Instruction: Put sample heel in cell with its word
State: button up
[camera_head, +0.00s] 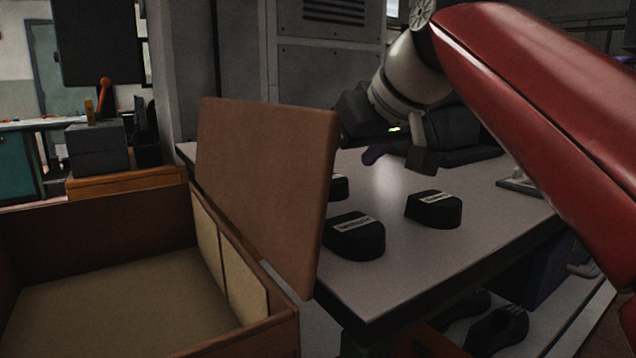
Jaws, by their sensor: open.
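Three black heel-shaped blocks with pale word labels are on the grey table (480,235). One heel (355,240) is near the front edge, another heel (434,211) is to its right and a little farther back. A third heel (340,188) is mostly hidden behind a brown upright panel. The label words are too small to read, so I cannot tell which is the sample. My gripper (400,160) is open above the far part of the table, behind the heels and apart from them. No cells with words can be made out.
A brown open box (270,328) with a pale floor stands at the front left. Its upright brown panel (265,185) blocks the view of the table's left part. Dark objects (497,328) lie on a shelf below. The table's front right is clear.

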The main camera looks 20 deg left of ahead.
jog(key=x, duration=0.6)
jog(key=shift+w+f+b, duration=0.1)
jog(key=shift+w+b, duration=0.2)
jog(key=shift+w, duration=0.15)
jog(key=c, duration=1.2)
